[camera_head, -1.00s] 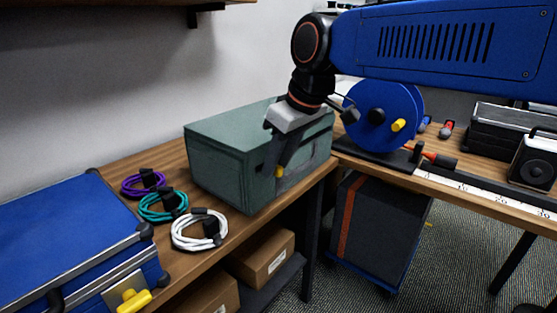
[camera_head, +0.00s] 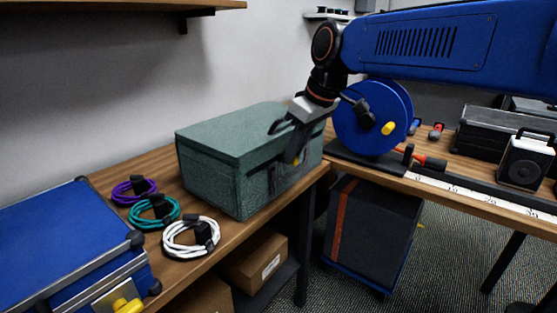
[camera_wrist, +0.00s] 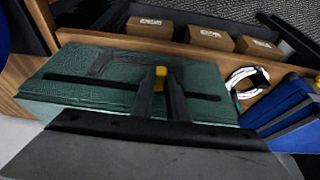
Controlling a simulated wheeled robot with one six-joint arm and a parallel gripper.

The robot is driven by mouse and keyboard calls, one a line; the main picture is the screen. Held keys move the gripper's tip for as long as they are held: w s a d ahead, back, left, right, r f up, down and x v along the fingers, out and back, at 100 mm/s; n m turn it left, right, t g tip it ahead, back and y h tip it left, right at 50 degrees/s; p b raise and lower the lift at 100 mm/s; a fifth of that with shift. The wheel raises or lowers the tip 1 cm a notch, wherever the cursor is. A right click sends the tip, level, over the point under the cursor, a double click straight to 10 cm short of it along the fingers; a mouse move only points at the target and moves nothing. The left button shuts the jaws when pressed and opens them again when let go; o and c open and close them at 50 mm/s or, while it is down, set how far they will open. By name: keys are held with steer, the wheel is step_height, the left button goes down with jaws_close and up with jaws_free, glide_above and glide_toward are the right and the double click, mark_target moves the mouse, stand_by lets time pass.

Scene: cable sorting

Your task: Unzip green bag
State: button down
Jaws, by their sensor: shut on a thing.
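The green bag (camera_head: 215,160) is a box-shaped fabric case standing on the wooden table, its lid lying flat. My gripper (camera_head: 294,159) is at its front side, right of the near corner. The fingers are shut on a small yellow zip pull (camera_wrist: 160,72). In the wrist view the gripper reaches over the green bag (camera_wrist: 115,68), and a dark zip line (camera_wrist: 90,81) runs along the bag on both sides of the fingers. The fingers hide part of that line. A dark handle lies beyond it on the front side.
Purple (camera_head: 134,191), teal (camera_head: 154,212) and white (camera_head: 191,237) cable coils lie left of the bag. A blue case (camera_head: 60,240) is at far left. A blue reel (camera_head: 372,117) stands close behind my gripper. Cardboard boxes (camera_head: 257,262) sit on the shelf below.

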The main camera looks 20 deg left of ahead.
steer(key=w+d, duration=0.3)
steer(key=w, duration=0.5)
steer(key=w+d, duration=0.4)
steer(key=w, duration=0.5)
steer(key=shift+r, duration=0.1)
steer(key=c, duration=1.7)
jaws_free()
steer(key=v, duration=1.7)
steer(key=shift+s+d, duration=0.15)
steer(key=shift+d, duration=0.05)
